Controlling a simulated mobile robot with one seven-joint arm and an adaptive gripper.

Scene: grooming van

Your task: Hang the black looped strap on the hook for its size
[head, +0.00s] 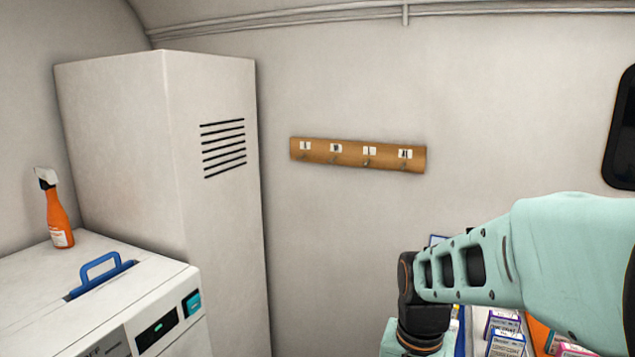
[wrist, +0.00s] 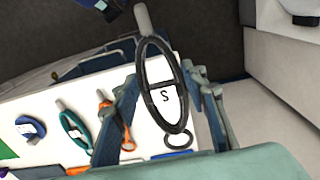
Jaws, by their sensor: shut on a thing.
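The black looped strap (wrist: 141,82) shows in the middle of the wrist view, a long oval with a crossbar, a letter S inside it and a small ring at its lower end. My gripper (wrist: 164,98) is shut on it, with one finger on each side. A grey peg-like end shows at the strap's top; I cannot tell whether they touch. In the head view, a wooden hook rail (head: 318,156) is fixed to the wall, with several small hooks under white labels too small to read surely. My gripper and the strap are hidden in the head view.
Blue (wrist: 31,127), teal (wrist: 72,130) and orange (wrist: 106,108) looped items lie over a white surface left of the strap. A tall cabinet (head: 120,140) stands left of the rail. An orange spray bottle (head: 58,215) stands on a white machine. The wall around the rail is clear.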

